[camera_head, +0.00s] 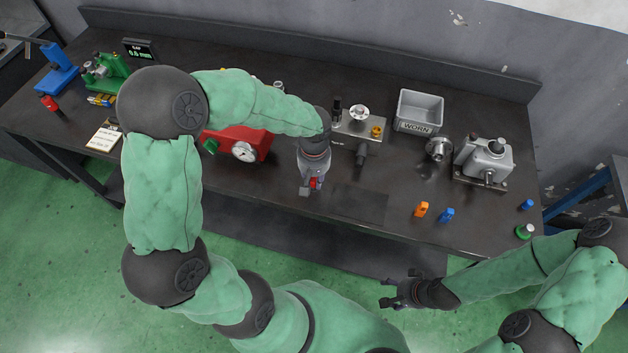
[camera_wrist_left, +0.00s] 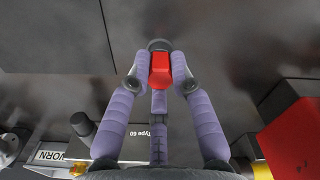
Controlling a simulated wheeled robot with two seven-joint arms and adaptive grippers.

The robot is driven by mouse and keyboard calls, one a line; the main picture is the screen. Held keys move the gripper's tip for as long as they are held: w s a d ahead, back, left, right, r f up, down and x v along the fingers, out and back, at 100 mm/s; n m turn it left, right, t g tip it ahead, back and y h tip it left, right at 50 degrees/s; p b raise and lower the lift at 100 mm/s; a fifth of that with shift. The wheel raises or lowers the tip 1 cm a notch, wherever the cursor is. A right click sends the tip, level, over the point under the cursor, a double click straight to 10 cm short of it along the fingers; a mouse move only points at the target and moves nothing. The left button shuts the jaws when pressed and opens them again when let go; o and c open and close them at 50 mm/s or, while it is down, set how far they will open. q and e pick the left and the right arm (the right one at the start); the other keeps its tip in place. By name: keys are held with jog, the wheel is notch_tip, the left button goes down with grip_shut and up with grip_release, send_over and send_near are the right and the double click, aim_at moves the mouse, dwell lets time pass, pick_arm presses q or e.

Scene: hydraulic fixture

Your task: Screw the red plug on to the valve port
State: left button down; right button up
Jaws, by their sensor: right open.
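The red plug (camera_head: 316,183) shows between the fingertips of my left gripper (camera_head: 311,187), which points down over the front part of the bench. In the left wrist view the red plug (camera_wrist_left: 160,72) sits between the converging fingers, with a dark round part at its far end. The left gripper is shut on it. A metal plate fixture (camera_head: 345,126) with a silver round part (camera_head: 359,112) and a brass fitting (camera_head: 376,132) stands behind and right of the gripper. I cannot tell which part is the valve port. My right gripper (camera_head: 398,292) is open and empty in front of the bench.
A red gauge unit (camera_head: 262,138) stands left of the left gripper, partly behind my arm. A grey WORN bin (camera_head: 419,111), a flanged metal part (camera_head: 438,149) and a grey housing (camera_head: 486,160) stand to the right. Orange (camera_head: 422,209) and blue (camera_head: 447,215) pieces lie near the front edge.

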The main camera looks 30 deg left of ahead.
pick_arm(q)
jog(key=shift+r+p, duration=1.7)
jog(key=shift+r, duration=0.8)
jog(key=c, duration=1.8)
grip_release()
grip_shut()
